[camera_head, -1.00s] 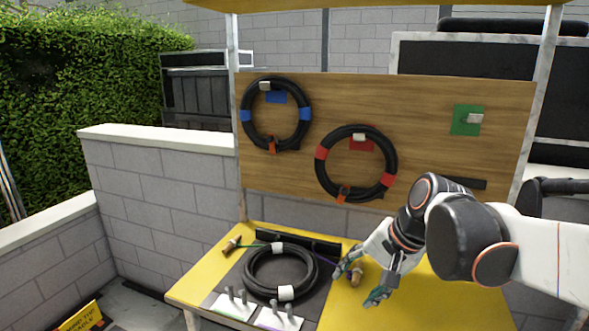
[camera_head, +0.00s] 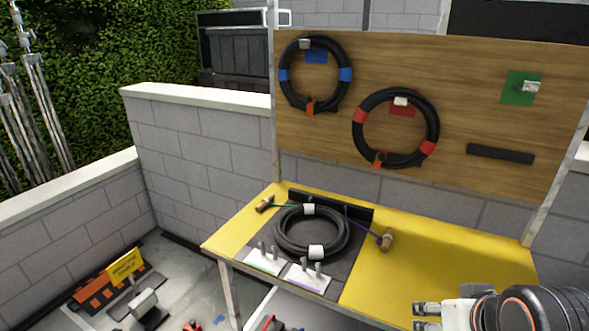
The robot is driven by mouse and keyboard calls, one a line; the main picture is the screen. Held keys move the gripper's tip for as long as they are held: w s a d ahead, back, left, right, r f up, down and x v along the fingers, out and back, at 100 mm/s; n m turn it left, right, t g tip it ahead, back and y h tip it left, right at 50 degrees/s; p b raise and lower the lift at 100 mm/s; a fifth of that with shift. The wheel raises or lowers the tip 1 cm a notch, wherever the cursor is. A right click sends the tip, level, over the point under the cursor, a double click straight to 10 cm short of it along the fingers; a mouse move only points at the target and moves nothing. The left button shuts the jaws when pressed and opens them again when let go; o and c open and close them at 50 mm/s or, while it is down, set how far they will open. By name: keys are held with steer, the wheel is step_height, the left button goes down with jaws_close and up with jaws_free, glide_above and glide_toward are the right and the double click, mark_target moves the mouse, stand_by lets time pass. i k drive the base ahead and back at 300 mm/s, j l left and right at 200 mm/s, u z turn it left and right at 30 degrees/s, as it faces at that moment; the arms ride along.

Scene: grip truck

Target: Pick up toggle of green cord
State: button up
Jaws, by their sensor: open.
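A green cord (camera_head: 284,205) runs from a brown wooden toggle (camera_head: 265,203) at the left back of the yellow table toward the black coil (camera_head: 279,234). The toggle lies on the yellow top, left of the coil. A second brown toggle (camera_head: 387,239) lies right of the coil, on a purple cord (camera_head: 362,220). My gripper (camera_head: 424,317) is at the bottom right, open and empty, apart from both toggles and far from the green cord's toggle.
The yellow table (camera_head: 450,250) has free room on its right. Metal pegs (camera_head: 309,271) stand at the front of the coil's dark mat. A wooden board (camera_head: 470,110) with hung hoses rises behind. A block wall (camera_head: 200,150) stands to the left.

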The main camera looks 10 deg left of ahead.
mark_target(266, 201)
steer(key=i+j+u, duration=0.4)
steer(key=i+u, duration=0.15)
steer(key=i, duration=0.15)
steer(key=i+j+u, duration=0.1)
steer(key=i+u, duration=0.2)
steer(key=i, duration=0.1)
